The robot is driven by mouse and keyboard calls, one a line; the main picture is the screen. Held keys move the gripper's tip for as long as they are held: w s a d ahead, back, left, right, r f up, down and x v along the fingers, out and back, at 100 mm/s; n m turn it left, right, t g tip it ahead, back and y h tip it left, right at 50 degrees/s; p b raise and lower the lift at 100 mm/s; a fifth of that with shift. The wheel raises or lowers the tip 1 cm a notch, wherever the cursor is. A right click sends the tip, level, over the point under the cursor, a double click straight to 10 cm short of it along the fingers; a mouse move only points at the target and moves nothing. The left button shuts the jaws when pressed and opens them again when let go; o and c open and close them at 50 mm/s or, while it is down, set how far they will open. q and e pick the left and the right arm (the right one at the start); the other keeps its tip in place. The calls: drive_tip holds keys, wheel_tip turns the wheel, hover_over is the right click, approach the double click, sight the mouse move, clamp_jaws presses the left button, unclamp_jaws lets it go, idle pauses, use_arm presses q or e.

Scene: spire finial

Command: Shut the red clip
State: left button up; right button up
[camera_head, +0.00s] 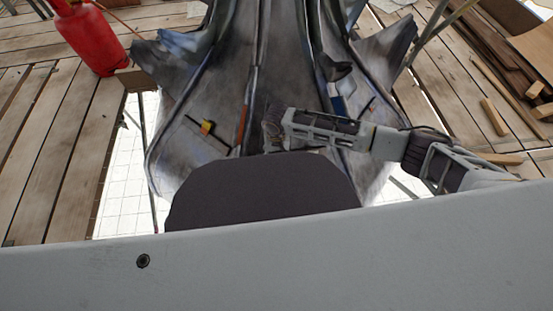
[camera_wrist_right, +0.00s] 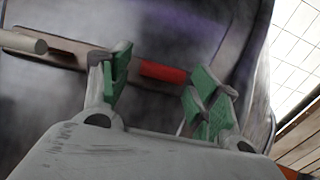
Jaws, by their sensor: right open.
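My right gripper (camera_head: 272,128) reaches in from the right in the head view, close to the grey metal spire (camera_head: 215,100). In the right wrist view my right gripper (camera_wrist_right: 163,88) is open, with green pads on both fingers. A red piece, likely the red clip (camera_wrist_right: 164,72), shows between the fingertips, on a brownish strip against the grey metal. I cannot tell whether the fingers touch it. In the head view an orange-red strip (camera_head: 242,124) lies along the spire just left of the gripper. My left gripper is not in view.
A yellow clip (camera_head: 207,127) sits left on the spire and a blue piece (camera_head: 337,104) sits right. A red gas cylinder (camera_head: 90,38) stands on the planks (camera_head: 60,135) at the left. Loose timber (camera_head: 494,117) lies at the right. A pale rod (camera_wrist_right: 24,41) shows in the wrist view.

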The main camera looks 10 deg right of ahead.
drive_tip(key=shift+f+b, duration=0.5)
drive_tip(key=shift+f, duration=0.7)
drive_tip(key=shift+c, duration=0.2)
drive_tip(key=c, duration=1)
